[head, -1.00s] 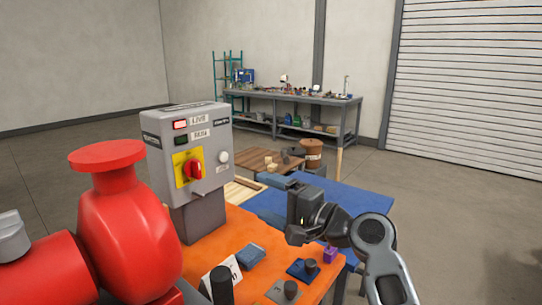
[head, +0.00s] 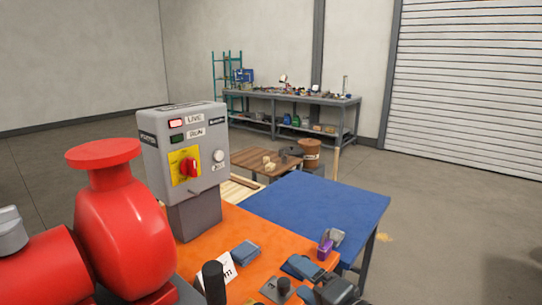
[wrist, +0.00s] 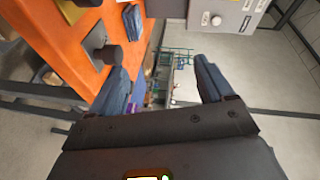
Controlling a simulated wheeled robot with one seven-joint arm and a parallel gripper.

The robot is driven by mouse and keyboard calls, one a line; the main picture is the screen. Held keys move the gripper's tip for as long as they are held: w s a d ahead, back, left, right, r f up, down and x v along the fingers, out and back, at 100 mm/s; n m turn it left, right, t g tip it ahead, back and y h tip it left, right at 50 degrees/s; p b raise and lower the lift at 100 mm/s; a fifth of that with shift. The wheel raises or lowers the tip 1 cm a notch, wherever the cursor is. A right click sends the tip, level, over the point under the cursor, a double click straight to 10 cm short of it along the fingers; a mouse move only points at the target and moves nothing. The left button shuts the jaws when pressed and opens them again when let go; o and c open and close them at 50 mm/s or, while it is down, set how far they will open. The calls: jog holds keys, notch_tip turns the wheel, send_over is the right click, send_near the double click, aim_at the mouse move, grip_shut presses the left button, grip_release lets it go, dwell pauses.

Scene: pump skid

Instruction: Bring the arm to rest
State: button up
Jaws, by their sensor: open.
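My gripper shows in the wrist view (wrist: 163,82), with its two fingers spread wide apart and nothing between them. In that view the orange bench top (wrist: 70,45) lies to the left, with a dark round knob on a plate close beside the left finger. In the head view a dark part of my arm (head: 335,291) is low at the bottom right edge, over the front right corner of the orange bench (head: 215,262).
A grey control box (head: 190,150) with a lit red lamp and a red switch stands on the bench. A red pump (head: 125,235) fills the left. A purple block (head: 325,249) sits near the bench's right edge. Open floor lies right.

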jog(key=s+d+f+n+h, duration=0.1)
jog(key=s+d+f+h, duration=0.2)
jog(key=s, duration=0.5)
jog(key=s+d+f+h, duration=0.1)
jog(key=s+d+f, duration=0.3)
jog(key=s, duration=0.3)
jog(key=s+d+f+n+h, duration=0.1)
jog(key=s+d+f+h, duration=0.25)
jog(key=s, duration=0.45)
jog(key=s+d+r+n, duration=0.1)
jog(key=s+r+n, duration=0.1)
jog(key=s+r, duration=0.2)
jog(key=s+d+r+n+t+h, duration=0.1)
jog(key=s+r, duration=0.3)
jog(key=s, duration=0.6)
jog(key=s+d+r+n+h, duration=0.1)
jog(key=s+d+r+n, duration=0.1)
jog(key=s, duration=0.6)
jog(key=shift+d+r+n, duration=0.2)
jog(key=shift+r+n, duration=0.7)
jog(key=shift+c, duration=0.2)
